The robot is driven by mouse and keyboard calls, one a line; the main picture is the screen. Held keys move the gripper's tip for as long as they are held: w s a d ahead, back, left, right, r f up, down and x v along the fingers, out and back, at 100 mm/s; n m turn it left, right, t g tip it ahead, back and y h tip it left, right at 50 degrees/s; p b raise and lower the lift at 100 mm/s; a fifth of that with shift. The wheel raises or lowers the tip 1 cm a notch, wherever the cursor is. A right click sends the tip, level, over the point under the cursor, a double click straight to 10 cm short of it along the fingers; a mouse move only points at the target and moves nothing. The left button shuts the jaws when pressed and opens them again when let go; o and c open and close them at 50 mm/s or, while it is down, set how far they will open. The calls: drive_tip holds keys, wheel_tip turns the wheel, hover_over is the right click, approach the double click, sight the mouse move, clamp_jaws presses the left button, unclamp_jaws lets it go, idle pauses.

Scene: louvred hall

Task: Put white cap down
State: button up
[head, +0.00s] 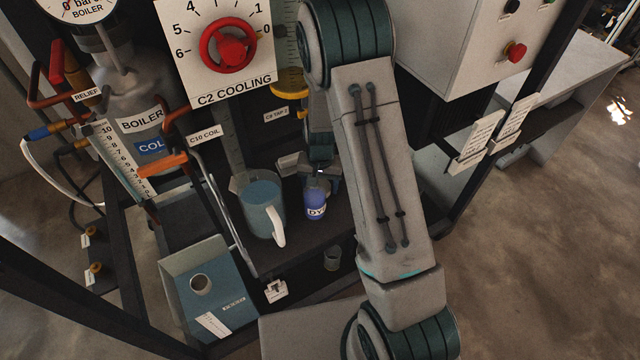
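My gripper (320,178) is at the back of the dark shelf, just above a small blue bottle (316,206) with a label reading "DY". The bottle stands upright. A tiny pale spot shows between the fingers, but it is too small to tell whether it is the white cap. The fingers are dark and partly hidden by my arm, so I cannot tell whether they are open or shut. No white cap shows clearly anywhere else in view.
A jug (262,205) with blue-grey liquid and a white handle stands left of the bottle. A small glass (332,259) sits nearer the front. A blue-grey box (215,300) is at lower left. The boiler (140,110) and red cooling wheel (229,45) are behind.

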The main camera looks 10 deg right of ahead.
drive_tip(key=shift+s+d+f, duration=0.3)
drive_tip(key=shift+d+f, duration=0.05)
drive_tip(key=shift+d, duration=0.1)
wheel_tip(320, 180, up, 14)
drive_tip(key=p, duration=0.2)
drive_tip(key=s+d+r+n+t, duration=0.1)
drive_tip(key=s+r+n, duration=0.1)
drive_tip(key=s+r, duration=0.5)
drive_tip(key=s+r+n+t, duration=0.1)
drive_tip(key=s+r, duration=0.7)
drive_tip(key=s, duration=0.4)
drive_tip(key=shift+s+d+n, duration=0.4)
drive_tip(key=shift+t, duration=0.3)
wheel_tip(320, 180, up, 6)
drive_tip(key=p, duration=0.5)
drive_tip(key=shift+d+f, duration=0.1)
drive_tip(key=shift+f, duration=0.05)
